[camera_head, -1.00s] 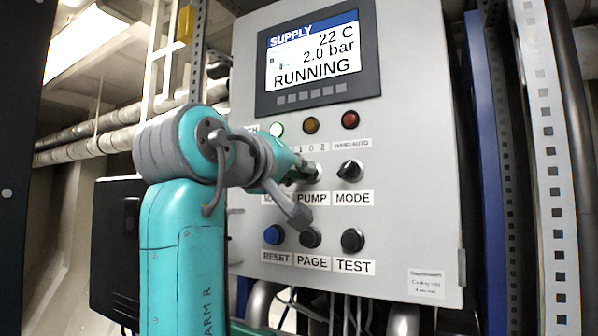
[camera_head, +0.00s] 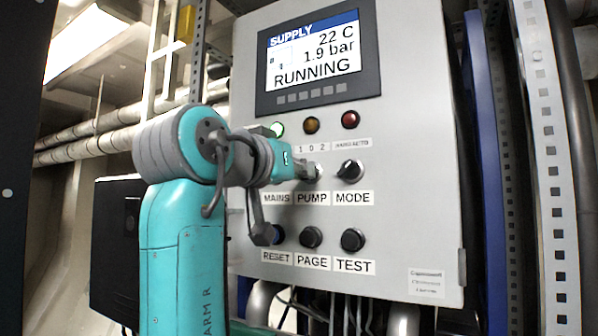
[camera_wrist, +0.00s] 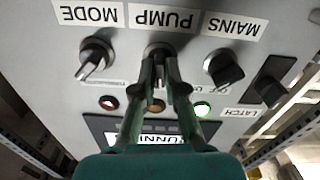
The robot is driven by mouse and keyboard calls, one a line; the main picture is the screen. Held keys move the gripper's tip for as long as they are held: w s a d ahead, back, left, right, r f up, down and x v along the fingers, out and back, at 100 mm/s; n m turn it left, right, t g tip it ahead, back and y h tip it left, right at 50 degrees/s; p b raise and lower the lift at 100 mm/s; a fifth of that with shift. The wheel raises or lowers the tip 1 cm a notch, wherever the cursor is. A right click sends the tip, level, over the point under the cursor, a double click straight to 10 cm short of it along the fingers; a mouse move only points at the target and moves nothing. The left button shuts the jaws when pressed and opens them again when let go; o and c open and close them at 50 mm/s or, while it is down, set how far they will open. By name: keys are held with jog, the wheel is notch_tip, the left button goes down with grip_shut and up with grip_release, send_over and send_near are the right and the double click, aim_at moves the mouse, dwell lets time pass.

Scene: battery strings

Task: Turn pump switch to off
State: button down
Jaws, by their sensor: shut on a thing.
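In the head view my gripper (camera_head: 306,170) reaches the pump switch (camera_head: 317,171) from the left, above the PUMP label (camera_head: 312,198). The scale above it reads 1 0 2. The display (camera_head: 318,58) reads SUPPLY, 22 C, 1.9 bar, RUNNING.
The mode switch (camera_head: 350,171) is close on the right, and the mains switch (camera_wrist: 223,68) is on the pump switch's other side. Below are the reset, page (camera_head: 311,237) and test (camera_head: 353,240) buttons. A green lamp (camera_head: 277,129) is lit above.

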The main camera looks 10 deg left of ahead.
jog(key=shift+m, duration=0.5)
jog(key=c, duration=1.2)
grip_release()
jog(key=shift+s, duration=0.1)
jog(key=v, duration=1.1)
jog(key=shift+s+a, duration=0.15)
jog(key=shift+s, duration=0.25)
